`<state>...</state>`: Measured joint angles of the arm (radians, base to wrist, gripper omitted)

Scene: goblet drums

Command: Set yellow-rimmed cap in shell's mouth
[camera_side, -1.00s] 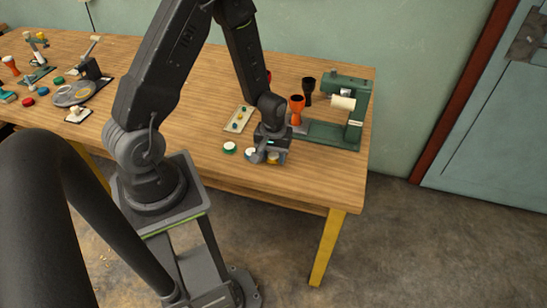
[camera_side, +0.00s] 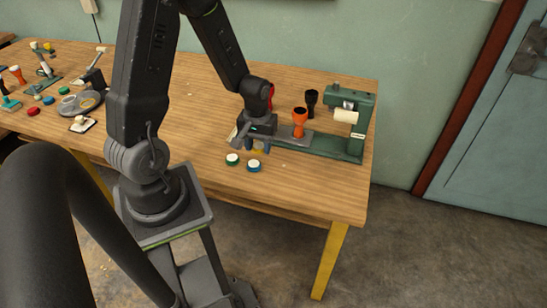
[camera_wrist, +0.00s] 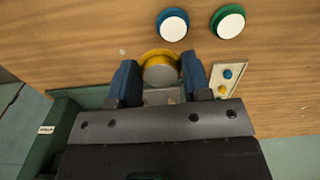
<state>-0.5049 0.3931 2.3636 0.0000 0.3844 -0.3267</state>
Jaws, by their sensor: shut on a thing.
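The yellow-rimmed cap (camera_wrist: 160,69) is held between the two blue fingers of my gripper (camera_wrist: 159,78) in the wrist view. Its grey face shows, with the yellow rim around the far side. In the side view my gripper (camera_side: 256,143) is over the table, left of the orange goblet-shaped shell (camera_side: 299,123), and a bit of yellow shows below it. The shell stands upright, its dark mouth facing up, at the green machine (camera_side: 345,125). The shell cannot be made out in the wrist view.
A green-rimmed cap (camera_side: 232,159) and a blue-rimmed cap (camera_side: 254,166) lie on the table in front of my gripper. A black goblet (camera_side: 311,102) and a red one (camera_side: 270,97) stand behind. The table's front right is clear.

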